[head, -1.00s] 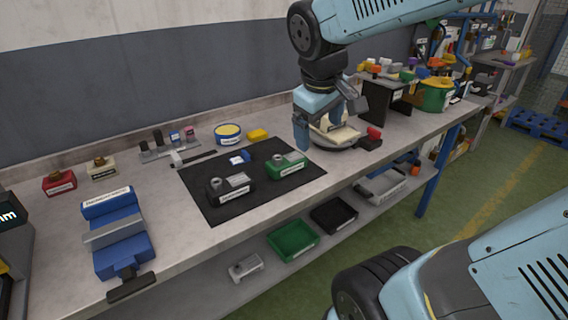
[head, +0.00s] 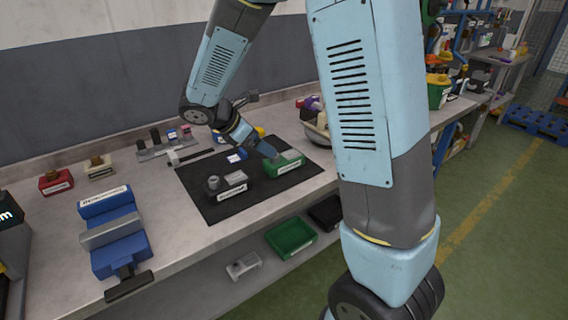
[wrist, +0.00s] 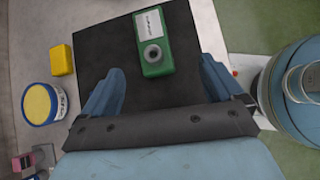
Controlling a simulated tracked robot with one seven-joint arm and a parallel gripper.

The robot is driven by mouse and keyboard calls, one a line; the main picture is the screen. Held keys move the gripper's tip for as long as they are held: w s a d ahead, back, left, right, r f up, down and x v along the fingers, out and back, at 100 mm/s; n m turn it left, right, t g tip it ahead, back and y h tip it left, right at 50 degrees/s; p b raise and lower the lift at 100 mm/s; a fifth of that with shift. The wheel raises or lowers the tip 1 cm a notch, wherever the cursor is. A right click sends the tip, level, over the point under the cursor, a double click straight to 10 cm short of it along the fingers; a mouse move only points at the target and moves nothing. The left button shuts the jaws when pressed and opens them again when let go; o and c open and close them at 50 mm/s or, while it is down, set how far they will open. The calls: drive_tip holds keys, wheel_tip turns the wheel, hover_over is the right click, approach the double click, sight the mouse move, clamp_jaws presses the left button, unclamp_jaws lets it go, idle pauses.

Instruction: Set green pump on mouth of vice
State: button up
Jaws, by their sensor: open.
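The green pump (head: 288,164) lies on the black mat (head: 216,209), near its right edge. In the wrist view the green pump (wrist: 152,54) sits ahead of my gripper (wrist: 160,88), between the lines of its two spread fingers. My gripper (head: 270,152) is open and empty, close to the pump's left end in the head view; whether it touches cannot be told. The blue vice (head: 118,243) stands at the table's front left, its grey jaw bar across the top. A label faces outward on the pump's side.
A yellow block (wrist: 62,60) and a round blue-and-yellow tin (wrist: 44,103) stand beside the mat. Red (head: 56,181) and cream (head: 100,168) blocks stand behind the vice. Bench space between vice and mat is clear.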

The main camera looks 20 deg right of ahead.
sight(283, 157)
drive_tip(key=shift+n, duration=0.5)
drive_tip(key=x, duration=0.5)
drive_tip(key=w+a+x, duration=0.1)
drive_tip(key=x, duration=0.2)
drive_tip(key=shift+d+f, duration=0.25)
drive_tip(key=shift+f, duration=0.25)
drive_tip(key=shift+w+d+r+x, duration=0.1)
drive_tip(key=shift+x, duration=0.8)
drive_tip(key=shift+w+d+r+x, duration=0.1)
drive_tip(key=shift+x, duration=0.85)
drive_tip(key=shift+w+d+r+x, duration=0.1)
drive_tip(key=shift+x, duration=0.8)
drive_tip(key=shift+a, duration=0.1)
drive_tip(key=shift+c, duration=0.4)
drive_tip(key=shift+r, duration=0.1)
drive_tip(key=c, duration=1.6)
